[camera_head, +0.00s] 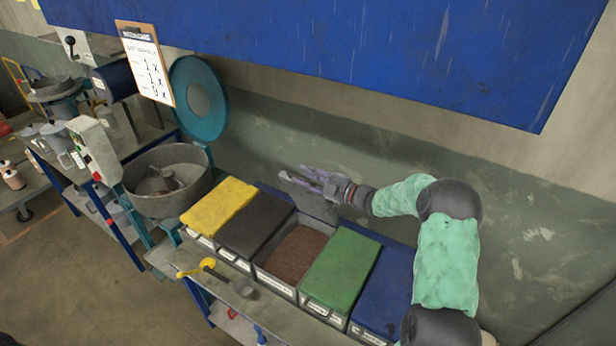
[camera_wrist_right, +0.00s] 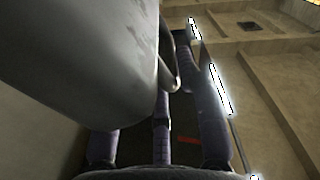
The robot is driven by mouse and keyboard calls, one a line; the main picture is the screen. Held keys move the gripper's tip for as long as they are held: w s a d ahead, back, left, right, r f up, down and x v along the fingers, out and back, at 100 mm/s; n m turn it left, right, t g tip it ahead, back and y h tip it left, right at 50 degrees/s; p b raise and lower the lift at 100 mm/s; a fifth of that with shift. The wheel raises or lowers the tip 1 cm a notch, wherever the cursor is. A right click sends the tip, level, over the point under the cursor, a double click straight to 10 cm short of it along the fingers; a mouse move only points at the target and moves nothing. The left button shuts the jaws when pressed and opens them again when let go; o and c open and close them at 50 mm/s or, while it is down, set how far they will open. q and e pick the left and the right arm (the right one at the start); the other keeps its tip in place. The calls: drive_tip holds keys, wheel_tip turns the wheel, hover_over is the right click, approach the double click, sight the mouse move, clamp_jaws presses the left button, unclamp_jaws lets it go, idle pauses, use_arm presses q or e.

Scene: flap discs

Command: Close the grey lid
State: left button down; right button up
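The grey lid (camera_head: 317,203) stands raised at the back of the open bin, against the wall side. The grey bin (camera_head: 262,272) under it is open and holds brown granules (camera_head: 297,254). My right gripper (camera_head: 306,179) is at the upper edge of the lid, its fingers stretched out to the left and apart. In the wrist view a large grey surface (camera_wrist_right: 85,50), which looks like the lid, fills the upper left and hides part of my right gripper's fingers (camera_wrist_right: 165,115). I cannot tell whether they touch it. My left gripper is not in view.
Closed bins with yellow (camera_head: 220,205), black (camera_head: 256,223), green (camera_head: 342,267) and blue (camera_head: 385,300) lids flank the open one. A mixer bowl (camera_head: 168,200) with a raised teal lid (camera_head: 186,120) stands left. A yellow-handled scoop (camera_head: 208,264) lies in front.

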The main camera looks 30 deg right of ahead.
drive_tip(key=v, duration=1.2)
idle(0.3)
